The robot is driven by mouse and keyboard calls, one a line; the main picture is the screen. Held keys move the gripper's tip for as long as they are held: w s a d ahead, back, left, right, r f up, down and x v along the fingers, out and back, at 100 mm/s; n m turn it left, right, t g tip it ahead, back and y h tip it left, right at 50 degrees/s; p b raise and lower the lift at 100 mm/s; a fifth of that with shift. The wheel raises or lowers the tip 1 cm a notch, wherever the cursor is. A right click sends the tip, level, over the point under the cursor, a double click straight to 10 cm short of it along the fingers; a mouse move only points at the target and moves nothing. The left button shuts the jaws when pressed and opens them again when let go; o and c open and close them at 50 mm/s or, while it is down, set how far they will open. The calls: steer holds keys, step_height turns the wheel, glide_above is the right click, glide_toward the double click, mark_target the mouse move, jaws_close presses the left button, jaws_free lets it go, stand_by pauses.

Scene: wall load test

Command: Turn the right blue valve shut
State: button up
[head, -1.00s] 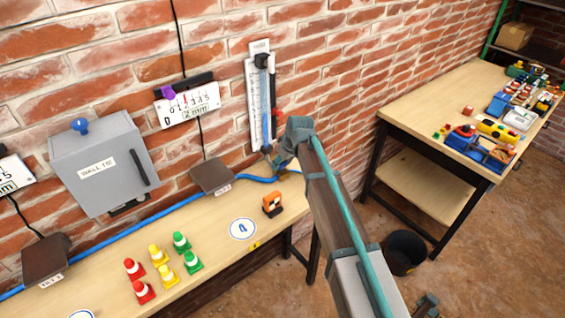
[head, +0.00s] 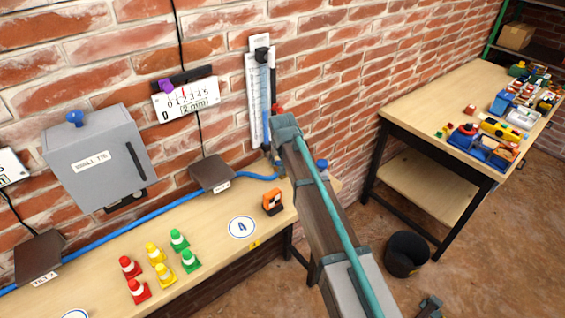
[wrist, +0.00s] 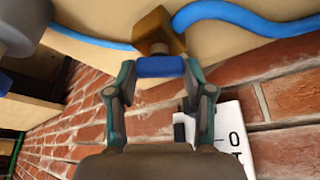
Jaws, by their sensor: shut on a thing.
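The blue valve handle (wrist: 160,67) sits on a brass-coloured valve body (wrist: 158,32) in the wrist view, with a blue hose (wrist: 235,12) running from it. My gripper (wrist: 160,72) has a finger on each side of the handle and is shut on it. In the head view my arm covers most of the valve and the gripper fingers.
The wooden bench (head: 205,235) carries several small cones, an orange device (head: 273,202) and a brown plate (head: 212,173). An upright scale (head: 254,95) hangs above the valve. A blue-topped object (head: 322,164) stands right of my arm. A black bucket (head: 407,253) is on the floor.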

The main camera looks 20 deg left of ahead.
steer(key=m, duration=0.2)
steer(key=m+h+b, duration=0.1)
steer(key=m, duration=0.1)
steer(key=m+h+b, duration=0.1)
steer(key=m, duration=0.1)
steer(key=shift+w+a, duration=0.1)
steer(key=shift+a, duration=0.15)
steer(key=m+h+b, duration=0.1)
steer(key=m+h, duration=0.1)
steer(key=m, duration=0.2)
steer(key=shift+b, duration=0.4)
steer(key=shift+m, duration=0.4)
steer(key=o, duration=1.2)
steer(key=shift+c, duration=0.2)
steer(key=shift+r, duration=0.1)
steer(key=v, duration=1.2)
steer(key=shift+w, duration=0.2)
